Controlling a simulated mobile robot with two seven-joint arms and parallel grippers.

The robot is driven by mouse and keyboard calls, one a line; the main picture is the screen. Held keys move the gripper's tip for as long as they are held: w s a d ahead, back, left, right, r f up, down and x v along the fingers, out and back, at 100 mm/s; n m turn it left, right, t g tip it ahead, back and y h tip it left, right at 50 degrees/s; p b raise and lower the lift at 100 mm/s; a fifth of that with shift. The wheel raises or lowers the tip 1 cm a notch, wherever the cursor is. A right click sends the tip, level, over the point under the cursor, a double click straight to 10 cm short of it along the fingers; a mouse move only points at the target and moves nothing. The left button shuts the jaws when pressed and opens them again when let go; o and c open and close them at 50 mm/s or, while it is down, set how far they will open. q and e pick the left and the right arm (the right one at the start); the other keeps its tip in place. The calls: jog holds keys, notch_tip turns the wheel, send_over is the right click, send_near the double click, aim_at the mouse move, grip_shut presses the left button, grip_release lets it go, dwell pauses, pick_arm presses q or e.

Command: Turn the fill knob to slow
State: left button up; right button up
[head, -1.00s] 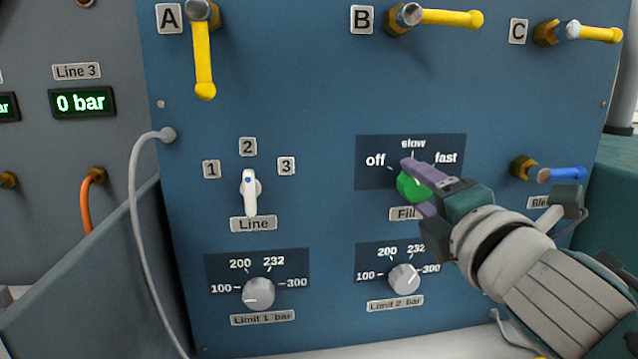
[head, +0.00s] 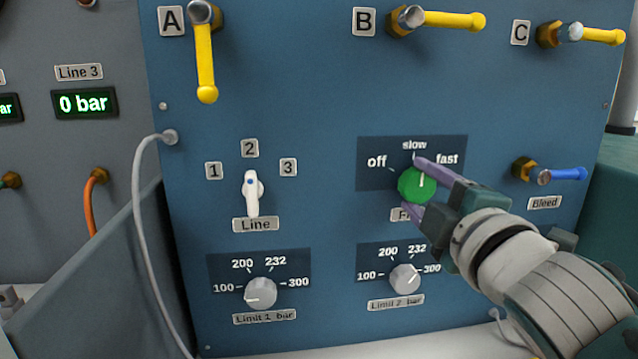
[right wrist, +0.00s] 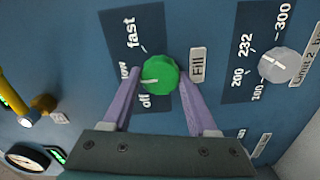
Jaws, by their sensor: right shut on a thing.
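The green fill knob (head: 416,184) sits on the blue panel under a dark plate marked off, slow and fast. Its white pointer line points roughly up, near the slow mark. In the right wrist view the knob (right wrist: 160,75) lies between my two purple fingers, and its white line points towards the side with off and slow. My right gripper (head: 416,188) is shut on the knob, one finger above it and one below. The lower finger partly covers the Fill label (head: 401,215). My left gripper is not in view.
The Limit 2 knob (head: 404,278) is close below the fill knob. The white Line selector (head: 252,192) and Limit 1 knob (head: 261,293) are to the left. The blue bleed handle (head: 562,174) is right of the gripper. Yellow handle B (head: 450,20) is above.

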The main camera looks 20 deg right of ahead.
dwell(0.3)
jog(key=o, duration=1.4)
jog(key=v, duration=1)
jog(key=shift+d+b, duration=0.1)
jog(key=shift+b, duration=0.2)
